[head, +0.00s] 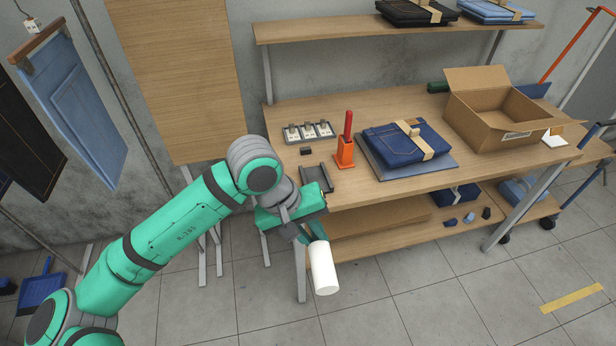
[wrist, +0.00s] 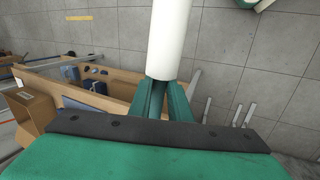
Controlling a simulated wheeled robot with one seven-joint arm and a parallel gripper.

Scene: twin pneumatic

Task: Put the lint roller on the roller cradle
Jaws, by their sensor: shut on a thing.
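The lint roller shows as a white cylinder (head: 323,268) hanging below my gripper (head: 309,234), in front of the table's left front corner. My gripper is shut on its handle end, which the fingers mostly hide. In the wrist view the white roller (wrist: 168,40) sticks out beyond the closed green fingers (wrist: 164,102). A dark grey tray-like holder, which looks like the roller cradle (head: 316,179), sits on the tabletop near the left front corner, just behind my gripper. It appears empty, and my wrist is close to its near side.
The wooden table (head: 375,188) also holds an orange holder with a red handle (head: 346,150), folded jeans (head: 400,143), a small rack (head: 308,131) and an open cardboard box (head: 500,112). A lower shelf (head: 390,220) lies under the top. Floor in front is clear.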

